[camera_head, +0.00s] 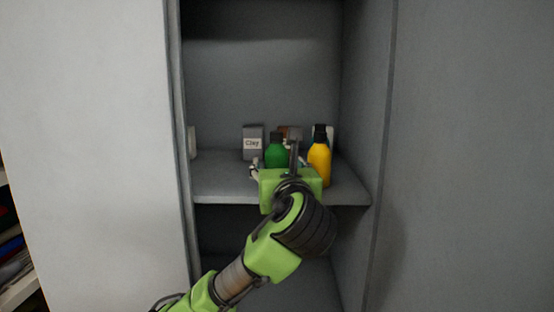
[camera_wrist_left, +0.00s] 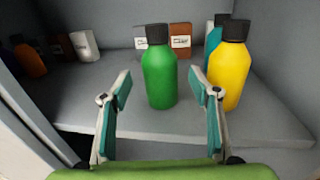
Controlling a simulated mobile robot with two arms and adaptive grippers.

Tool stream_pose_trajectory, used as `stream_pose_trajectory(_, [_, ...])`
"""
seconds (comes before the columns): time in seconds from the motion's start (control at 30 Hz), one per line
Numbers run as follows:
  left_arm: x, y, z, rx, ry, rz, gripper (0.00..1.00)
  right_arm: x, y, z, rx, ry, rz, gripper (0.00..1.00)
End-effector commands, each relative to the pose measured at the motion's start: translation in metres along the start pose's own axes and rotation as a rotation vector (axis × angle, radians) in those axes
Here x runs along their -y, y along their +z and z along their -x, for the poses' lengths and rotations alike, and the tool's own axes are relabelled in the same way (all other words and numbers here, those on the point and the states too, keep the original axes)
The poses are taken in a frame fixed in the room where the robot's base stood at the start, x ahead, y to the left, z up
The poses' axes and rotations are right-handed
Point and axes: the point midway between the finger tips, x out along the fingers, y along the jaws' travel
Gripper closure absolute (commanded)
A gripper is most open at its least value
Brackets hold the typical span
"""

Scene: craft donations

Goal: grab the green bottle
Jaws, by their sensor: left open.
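The green bottle (camera_head: 276,154) with a dark cap stands upright on the cabinet shelf in the head view, its lower part hidden by my gripper. It also shows whole in the left wrist view (camera_wrist_left: 159,80). My left gripper (camera_head: 275,170) is in front of it at the shelf. In the left wrist view the left gripper (camera_wrist_left: 163,88) is open, with one finger on each side of the bottle's lower body and visible gaps between. The right finger lies between the green bottle and the yellow bottle (camera_wrist_left: 230,70). My right gripper is not in view.
The yellow bottle (camera_head: 319,160) stands close on the right, with a blue bottle (camera_wrist_left: 214,45) behind it. A grey clay box (camera_head: 253,143) and a brown box (camera_wrist_left: 180,40) stand behind. Cabinet walls close in both sides.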

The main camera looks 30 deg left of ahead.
Motion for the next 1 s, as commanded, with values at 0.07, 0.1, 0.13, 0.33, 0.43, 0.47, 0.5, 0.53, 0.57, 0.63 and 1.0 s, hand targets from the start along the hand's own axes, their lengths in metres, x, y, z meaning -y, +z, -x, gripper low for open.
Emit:
stream_pose_trajectory(0.07, [0.000,0.003,-0.013,-0.004,0.004,-0.004,0.44,0.002,-0.003,0.014,-0.002,-0.003,-0.001,1.00])
stream_pose_trajectory(0.1, [0.000,0.002,-0.019,-0.004,0.005,-0.004,0.44,0.003,-0.003,0.018,-0.002,-0.003,-0.002,1.00])
stream_pose_trajectory(0.13, [0.001,0.002,-0.023,-0.004,0.004,-0.004,0.44,0.003,-0.004,0.021,-0.002,-0.004,-0.002,1.00])
stream_pose_trajectory(0.33, [0.001,-0.001,-0.041,-0.002,0.002,-0.001,0.44,0.005,-0.005,0.025,-0.004,-0.006,-0.003,1.00])
stream_pose_trajectory(0.43, [0.001,-0.002,-0.042,0.000,0.001,-0.001,0.44,0.005,-0.005,0.025,-0.004,-0.006,-0.003,1.00])
stream_pose_trajectory(0.47, [0.001,-0.002,-0.042,0.000,0.001,-0.001,0.44,0.004,-0.005,0.024,-0.004,-0.006,-0.003,1.00])
stream_pose_trajectory(0.5, [0.001,-0.002,-0.042,0.000,0.001,-0.001,0.44,0.004,-0.005,0.024,-0.005,-0.005,-0.003,1.00])
stream_pose_trajectory(0.53, [0.001,-0.002,-0.042,0.000,0.001,-0.001,0.44,0.004,-0.006,0.024,-0.005,-0.005,-0.003,1.00])
stream_pose_trajectory(0.57, [0.001,-0.002,-0.042,0.000,0.001,-0.001,0.46,0.004,-0.006,0.024,-0.005,-0.005,-0.003,1.00])
stream_pose_trajectory(0.63, [0.001,-0.002,-0.042,0.000,0.001,-0.001,0.65,0.004,-0.006,0.024,-0.005,-0.005,-0.003,1.00])
stream_pose_trajectory(1.0, [0.001,-0.001,-0.041,0.002,0.001,0.000,0.91,0.000,-0.005,0.024,-0.004,-0.001,-0.001,1.00])
